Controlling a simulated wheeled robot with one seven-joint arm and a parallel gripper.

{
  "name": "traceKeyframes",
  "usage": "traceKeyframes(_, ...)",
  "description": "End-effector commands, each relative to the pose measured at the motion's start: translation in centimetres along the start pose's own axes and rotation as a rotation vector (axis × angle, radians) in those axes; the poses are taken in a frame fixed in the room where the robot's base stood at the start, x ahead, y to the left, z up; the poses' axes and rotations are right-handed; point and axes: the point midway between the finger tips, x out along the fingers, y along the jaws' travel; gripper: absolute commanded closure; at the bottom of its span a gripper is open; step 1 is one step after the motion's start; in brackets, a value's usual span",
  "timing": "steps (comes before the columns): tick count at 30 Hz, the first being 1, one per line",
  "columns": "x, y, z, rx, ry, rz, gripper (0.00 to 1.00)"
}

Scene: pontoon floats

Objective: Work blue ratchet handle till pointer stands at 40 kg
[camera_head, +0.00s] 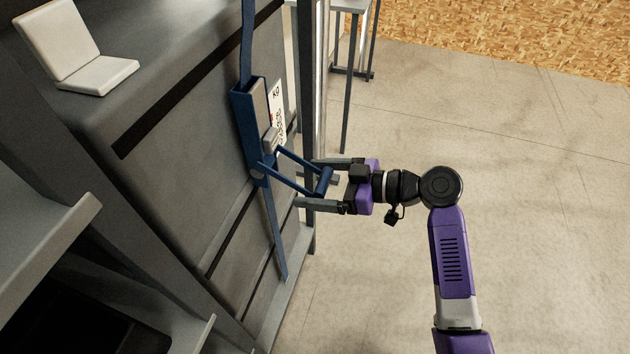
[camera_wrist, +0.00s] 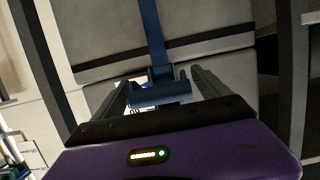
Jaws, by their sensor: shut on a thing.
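The blue ratchet handle (camera_head: 325,181) juts out to the right from the blue ratchet body (camera_head: 246,125) on the side of a large grey float. My gripper (camera_head: 305,183) is shut on the handle's crossbar, one finger on each side. In the wrist view the blue crossbar (camera_wrist: 160,94) lies between the fingers of my gripper (camera_wrist: 160,82). A white scale card (camera_head: 277,108) marked KG stands beside the ratchet body, seen at a steep slant. Its numbers and the pointer's reading are too small to tell.
A blue strap (camera_head: 247,45) runs up and down the grey float (camera_head: 165,150) through the ratchet. A grey post (camera_head: 309,90) stands close behind the gripper fingers. A white hinged object (camera_head: 80,55) sits on top of the float. Open floor (camera_head: 490,130) lies to the right.

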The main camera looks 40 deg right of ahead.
Motion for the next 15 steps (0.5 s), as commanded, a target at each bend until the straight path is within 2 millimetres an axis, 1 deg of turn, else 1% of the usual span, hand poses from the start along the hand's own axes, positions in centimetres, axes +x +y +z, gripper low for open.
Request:
traceKeyframes(11, -0.16, 0.12, -0.18, -0.004, 0.004, 0.004, 0.86)
traceKeyframes(12, -0.16, 0.13, -0.19, -0.004, 0.004, 0.004, 0.08)
traceKeyframes(13, -0.16, 0.13, -0.18, -0.004, 0.004, 0.004, 0.02)
traceKeyframes(15, -0.13, 0.11, -0.16, -0.003, 0.003, 0.003, 0.0)
